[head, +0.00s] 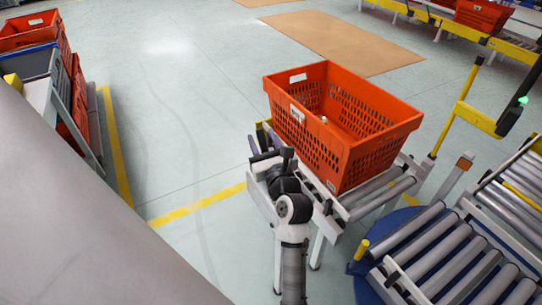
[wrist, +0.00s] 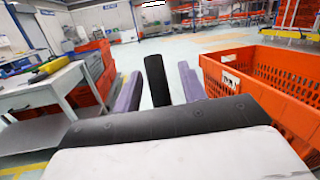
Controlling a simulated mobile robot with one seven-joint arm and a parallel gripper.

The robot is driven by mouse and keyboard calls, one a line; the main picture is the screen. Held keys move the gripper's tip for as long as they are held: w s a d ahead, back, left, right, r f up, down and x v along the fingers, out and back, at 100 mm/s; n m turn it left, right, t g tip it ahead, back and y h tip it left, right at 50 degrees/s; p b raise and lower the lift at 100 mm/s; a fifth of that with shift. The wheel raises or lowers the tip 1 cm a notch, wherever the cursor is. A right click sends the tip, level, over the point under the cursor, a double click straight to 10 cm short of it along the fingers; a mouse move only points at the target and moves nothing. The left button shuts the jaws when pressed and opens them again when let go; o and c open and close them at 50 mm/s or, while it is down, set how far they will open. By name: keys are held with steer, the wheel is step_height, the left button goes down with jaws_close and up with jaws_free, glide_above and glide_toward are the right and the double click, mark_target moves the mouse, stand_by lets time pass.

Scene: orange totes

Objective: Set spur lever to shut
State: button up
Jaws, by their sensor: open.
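My gripper (wrist: 158,88) is open, with its two purple fingers apart. A black upright cylinder, which looks like the spur lever's grip (wrist: 156,80), stands between the fingers in the wrist view. A gap shows on each side of it, so neither finger appears to touch it. In the head view my gripper (head: 263,139) is at the left end of the short roller stand, beside the orange tote (head: 340,125). The lever's base and pivot are hidden, and I cannot tell its setting.
The orange tote on the rollers is close to my gripper's right; it also shows in the wrist view (wrist: 265,75). A roller conveyor (head: 450,255) with a blue round base is at right. Stacked totes and a bench (wrist: 45,95) stand at left.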

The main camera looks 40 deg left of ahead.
steer(key=b+v, duration=0.1)
steer(key=v, duration=0.3)
steer(key=b+v, duration=0.1)
steer(key=v, duration=0.3)
steer(key=b+v, duration=0.1)
steer(key=v, duration=0.2)
steer(key=shift+s+d+f, duration=0.2)
steer(key=shift+d+f, duration=0.1)
steer(key=shift+s+d, duration=0.35)
steer(key=shift+d, duration=0.15)
steer(key=shift+r, duration=0.1)
